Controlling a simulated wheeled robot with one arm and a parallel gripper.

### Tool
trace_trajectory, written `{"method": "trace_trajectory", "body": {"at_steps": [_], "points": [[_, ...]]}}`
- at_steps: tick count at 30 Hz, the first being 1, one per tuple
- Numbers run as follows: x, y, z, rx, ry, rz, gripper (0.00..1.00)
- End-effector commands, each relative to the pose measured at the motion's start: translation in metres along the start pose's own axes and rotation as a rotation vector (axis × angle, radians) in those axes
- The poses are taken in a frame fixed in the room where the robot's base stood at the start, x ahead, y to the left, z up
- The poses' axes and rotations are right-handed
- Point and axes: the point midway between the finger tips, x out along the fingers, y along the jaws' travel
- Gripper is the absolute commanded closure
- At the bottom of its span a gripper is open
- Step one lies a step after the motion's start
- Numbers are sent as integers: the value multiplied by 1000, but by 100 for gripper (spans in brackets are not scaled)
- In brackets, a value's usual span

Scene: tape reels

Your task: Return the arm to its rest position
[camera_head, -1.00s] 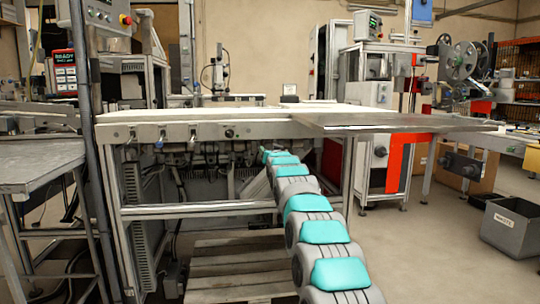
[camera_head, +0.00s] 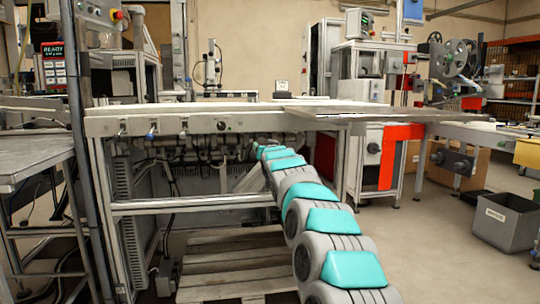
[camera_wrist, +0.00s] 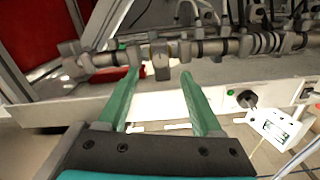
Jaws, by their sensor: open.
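My arm, grey with teal covers, runs forward and low in the head view, its far end under the edge of a workbench (camera_head: 190,126). My gripper (camera_wrist: 160,75) shows in the wrist view with two green fingers apart and nothing between them. Beyond the fingertips is a white panel (camera_wrist: 70,108) with a black knob, and above it a row of grey pipe fittings (camera_wrist: 215,48). I cannot tell whether the fingers touch anything. In the head view the gripper itself is too small and shadowed to make out.
A wooden pallet (camera_head: 235,262) lies on the floor under the bench. A grey metal table (camera_head: 35,155) stands at the left. A red-panelled machine (camera_head: 388,155) and a grey bin (camera_head: 505,220) are on the right. Floor between arm and bin is clear.

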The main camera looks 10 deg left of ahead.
Motion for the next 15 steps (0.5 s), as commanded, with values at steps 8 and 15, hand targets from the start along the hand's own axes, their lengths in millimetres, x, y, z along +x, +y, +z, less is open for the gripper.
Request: {"method": "trace_trajectory", "body": {"at_steps": [8,15], "points": [[-48,26,14,-2,-198,48,33],[-137,55,49,-24,-471,106,33]]}}
